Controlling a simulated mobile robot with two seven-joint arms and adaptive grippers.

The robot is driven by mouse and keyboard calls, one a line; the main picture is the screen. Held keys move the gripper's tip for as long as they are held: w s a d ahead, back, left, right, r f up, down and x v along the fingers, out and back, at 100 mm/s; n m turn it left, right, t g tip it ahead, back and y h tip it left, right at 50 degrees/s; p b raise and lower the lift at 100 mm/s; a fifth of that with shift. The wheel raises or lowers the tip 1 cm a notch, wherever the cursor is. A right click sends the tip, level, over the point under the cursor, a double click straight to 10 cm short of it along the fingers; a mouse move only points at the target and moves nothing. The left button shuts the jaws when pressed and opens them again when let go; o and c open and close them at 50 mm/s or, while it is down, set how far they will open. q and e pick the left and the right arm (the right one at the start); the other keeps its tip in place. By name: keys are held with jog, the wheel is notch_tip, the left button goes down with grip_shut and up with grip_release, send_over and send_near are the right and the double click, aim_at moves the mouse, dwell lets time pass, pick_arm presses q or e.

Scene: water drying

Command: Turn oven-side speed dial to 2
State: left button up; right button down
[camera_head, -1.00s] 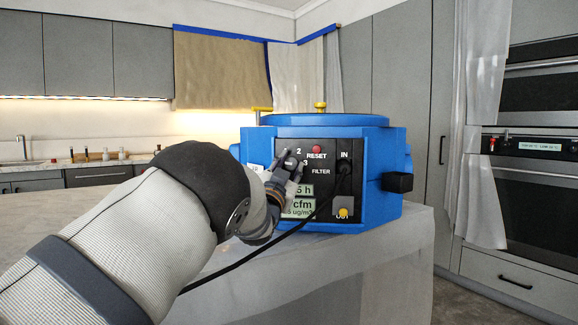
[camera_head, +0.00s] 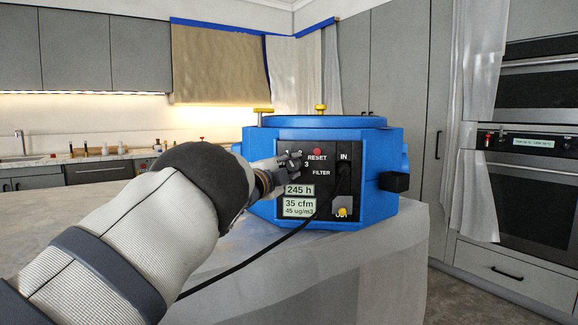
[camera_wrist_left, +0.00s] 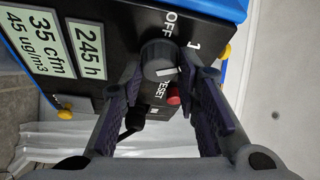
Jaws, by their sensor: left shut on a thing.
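The blue air unit (camera_head: 370,150) stands on the covered counter, with a black control panel (camera_head: 328,190) facing me. My left gripper (camera_head: 289,160) is at the panel's upper left and mostly hides the dial in the head view. In the left wrist view, the round dark speed dial (camera_wrist_left: 157,57) sits between the fingers of my left gripper (camera_wrist_left: 162,75), which is shut on it. OFF and 1 are readable there; 2 is hidden by the gripper. My right gripper is out of view.
A red RESET button (camera_head: 317,152) is close to the dial; it also shows beside the finger in the wrist view (camera_wrist_left: 173,97). The wall oven (camera_head: 535,195) is at the right.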

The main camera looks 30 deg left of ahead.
pick_arm(q)
jog(key=m, duration=0.1)
jog(key=m+g, duration=0.1)
jog(key=m, duration=0.1)
jog(key=m+g, duration=0.1)
jog(key=m, duration=0.1)
jog(key=shift+r+p, duration=0.3)
jog(key=shift+p, duration=0.05)
jog(key=m+g+y, duration=0.1)
jog(key=m+g, duration=0.1)
jog(key=m, duration=0.2)
jog(key=shift+m, duration=0.4)
jog(key=o, duration=1.2)
jog(key=shift+c, duration=0.2)
jog(key=shift+s, duration=0.1)
jog(key=v, duration=1.1)
jog(key=shift+s+d+r, duration=0.2)
jog(key=shift+s+d, duration=0.05)
jog(key=shift+s, duration=0.15)
